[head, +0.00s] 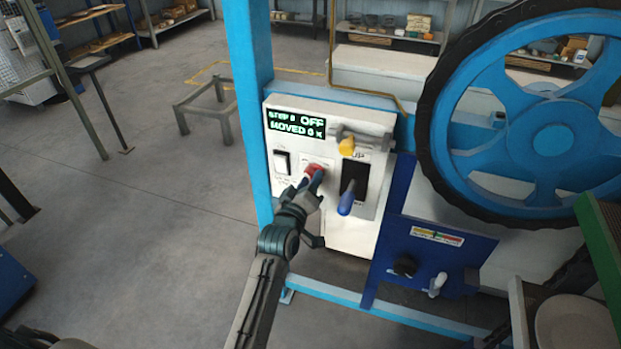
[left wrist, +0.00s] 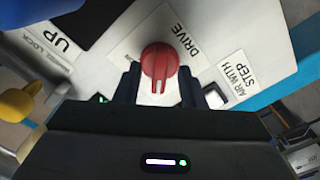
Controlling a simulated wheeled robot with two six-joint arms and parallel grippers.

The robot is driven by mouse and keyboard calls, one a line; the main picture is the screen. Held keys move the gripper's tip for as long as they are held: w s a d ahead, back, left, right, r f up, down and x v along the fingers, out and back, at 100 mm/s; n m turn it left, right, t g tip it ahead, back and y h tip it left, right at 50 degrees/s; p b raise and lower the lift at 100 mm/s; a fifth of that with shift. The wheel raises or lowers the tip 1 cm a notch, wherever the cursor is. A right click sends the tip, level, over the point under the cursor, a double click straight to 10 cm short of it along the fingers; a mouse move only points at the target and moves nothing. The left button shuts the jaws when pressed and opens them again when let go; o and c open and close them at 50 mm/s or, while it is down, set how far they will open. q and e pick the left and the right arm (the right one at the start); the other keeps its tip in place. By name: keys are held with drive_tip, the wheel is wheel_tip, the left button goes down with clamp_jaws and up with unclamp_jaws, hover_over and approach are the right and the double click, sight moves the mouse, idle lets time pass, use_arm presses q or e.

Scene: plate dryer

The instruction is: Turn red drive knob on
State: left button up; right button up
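The red drive knob (head: 314,170) is on the white control panel (head: 352,238), on a plate labelled DRIVE. The panel's display (head: 297,124) reads OFF, with STEP and MOVED lines. My left gripper (head: 309,182) is at the knob, its arm coming up from below. In the left wrist view the red knob (left wrist: 160,68) sits between the two dark fingers of my left gripper (left wrist: 158,85). The fingers stand apart on either side of it, close to its edges; contact is not clear. My right gripper is not in view.
A black rocker switch (head: 282,163) is left of the knob. A blue-handled lever (head: 347,198) and a yellow knob (head: 346,146) are close on the right. A blue post (head: 250,90) borders the panel; a large blue wheel (head: 552,138) stands right. Floor at left is mostly clear.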

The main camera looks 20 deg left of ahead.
use_arm(q)
drive_tip(key=shift+w, duration=0.3)
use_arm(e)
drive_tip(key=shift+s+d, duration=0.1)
use_arm(q)
clamp_jaws()
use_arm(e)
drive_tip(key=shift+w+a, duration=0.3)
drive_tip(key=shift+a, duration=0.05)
